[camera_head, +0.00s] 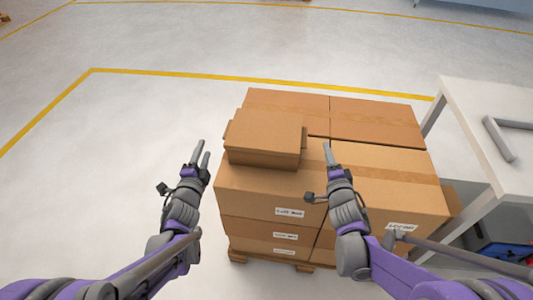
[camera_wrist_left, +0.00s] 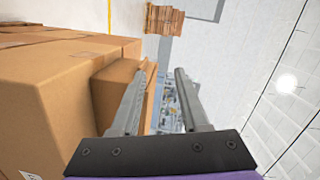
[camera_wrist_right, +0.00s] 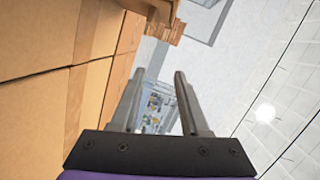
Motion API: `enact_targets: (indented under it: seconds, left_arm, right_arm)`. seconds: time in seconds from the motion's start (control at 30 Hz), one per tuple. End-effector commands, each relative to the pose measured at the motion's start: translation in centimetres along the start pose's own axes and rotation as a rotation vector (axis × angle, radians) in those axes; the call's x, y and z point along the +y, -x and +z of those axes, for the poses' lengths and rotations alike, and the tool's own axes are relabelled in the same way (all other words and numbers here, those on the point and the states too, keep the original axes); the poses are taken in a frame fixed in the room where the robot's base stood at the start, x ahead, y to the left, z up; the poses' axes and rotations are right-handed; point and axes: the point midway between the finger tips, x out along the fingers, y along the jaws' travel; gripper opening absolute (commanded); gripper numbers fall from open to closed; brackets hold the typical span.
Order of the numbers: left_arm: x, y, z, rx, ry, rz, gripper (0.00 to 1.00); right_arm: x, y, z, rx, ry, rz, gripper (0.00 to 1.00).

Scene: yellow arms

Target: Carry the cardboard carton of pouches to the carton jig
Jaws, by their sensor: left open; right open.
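The closed brown cardboard carton (camera_head: 265,137) sits on top of a stack of larger boxes, near the stack's left side. Small tabs stick out at its left and right ends. Its contents are hidden. My left gripper (camera_head: 204,152) is open and empty, left of the carton and apart from it. My right gripper (camera_head: 329,152) is open and empty, just right of the carton, above the larger boxes. An angled grey bracket, apparently the carton jig (camera_head: 497,139), lies on the white table (camera_head: 480,95) at the right.
The larger boxes (camera_head: 385,175) stand on a wooden pallet (camera_head: 238,257) in the middle. A blue bin (camera_head: 505,250) is under the table at the lower right. Yellow lines (camera_head: 170,75) mark the floor. The floor left of the stack is clear.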

Motion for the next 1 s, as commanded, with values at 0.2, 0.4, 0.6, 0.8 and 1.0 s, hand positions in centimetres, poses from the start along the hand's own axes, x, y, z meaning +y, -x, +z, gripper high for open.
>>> enact_targets:
  seconds: [0.2,0.4,0.6,0.8,1.0]
  left_arm:
    - [5.0,-2.7,-1.3,0.149,-0.2,-0.062,0.45]
    - [5.3,-2.8,-1.6,0.172,-0.229,-0.072,0.45]
    - [5.2,-2.9,-1.6,0.17,-0.225,-0.071,0.45]
    - [5.2,-4.6,-2.0,0.17,-0.224,-0.071,0.45]
    - [5.0,-8.2,-2.6,0.171,-0.223,-0.071,0.45]
  right_arm:
    - [3.4,-2.9,2.9,-0.097,-0.204,-0.117,0.45]
    - [3.4,-3.0,3.3,-0.116,-0.238,-0.133,0.45]
    - [3.3,-3.1,3.2,-0.114,-0.237,-0.132,0.45]
    - [3.1,-4.8,3.4,-0.114,-0.239,-0.131,0.45]
    - [2.6,-8.4,3.8,-0.114,-0.238,-0.131,0.45]
